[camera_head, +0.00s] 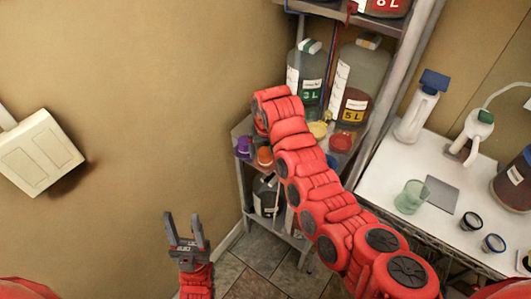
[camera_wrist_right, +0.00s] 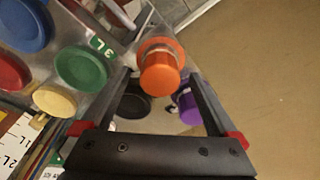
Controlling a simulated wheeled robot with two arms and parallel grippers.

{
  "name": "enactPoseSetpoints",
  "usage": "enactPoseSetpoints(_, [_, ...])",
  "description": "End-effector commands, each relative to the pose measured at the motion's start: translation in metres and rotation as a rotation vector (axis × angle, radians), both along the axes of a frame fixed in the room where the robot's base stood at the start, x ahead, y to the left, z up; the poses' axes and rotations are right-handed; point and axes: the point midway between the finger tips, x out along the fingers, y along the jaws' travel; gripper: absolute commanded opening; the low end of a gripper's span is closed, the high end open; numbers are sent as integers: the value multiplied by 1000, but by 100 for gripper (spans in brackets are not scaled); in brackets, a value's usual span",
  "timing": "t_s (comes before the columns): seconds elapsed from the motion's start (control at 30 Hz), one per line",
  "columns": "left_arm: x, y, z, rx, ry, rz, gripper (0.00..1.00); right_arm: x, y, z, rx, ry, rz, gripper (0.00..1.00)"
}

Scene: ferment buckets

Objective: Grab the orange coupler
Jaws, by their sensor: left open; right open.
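The orange coupler (camera_head: 265,157) sits on the middle shelf of the rack, just right of a purple one (camera_head: 243,148). In the right wrist view the orange coupler (camera_wrist_right: 161,72) appears between the tips of my open right gripper (camera_wrist_right: 160,78), with a gap on either side. I cannot tell whether the tips are level with it. In the head view my right arm reaches over the shelf and its gripper is hidden. My left gripper (camera_head: 184,222) is open and empty, low in front of the wall, away from the shelf.
In the right wrist view, purple (camera_wrist_right: 187,105) and black (camera_wrist_right: 135,103) pieces lie near the fingers. Green (camera_wrist_right: 81,67), yellow (camera_wrist_right: 54,99) and blue (camera_wrist_right: 24,26) lids are at left. Bottles (camera_head: 307,80) stand above the shelf; a white table (camera_head: 385,195) is at right.

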Motion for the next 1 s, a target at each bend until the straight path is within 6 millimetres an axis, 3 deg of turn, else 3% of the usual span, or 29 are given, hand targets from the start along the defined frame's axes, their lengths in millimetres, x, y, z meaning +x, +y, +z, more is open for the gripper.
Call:
enactPoseSetpoints(0.03, [0,0,8,0,0,0,50,0,0,-4,-3,6,2,95])
enactPoseSetpoints(0.2, [0,0,12,0,0,0,50,3,0,-19,-1,2,0,95])
enactPoseSetpoints(0.47, [0,0,11,0,0,0,50,3,0,-22,-1,0,-1,93])
enactPoseSetpoints(0.9, [0,0,11,0,0,0,50,3,0,-21,-1,-1,-1,14])
enactPoseSetpoints(1.0, [0,0,11,0,0,0,50,4,0,-21,-1,-1,-1,0])
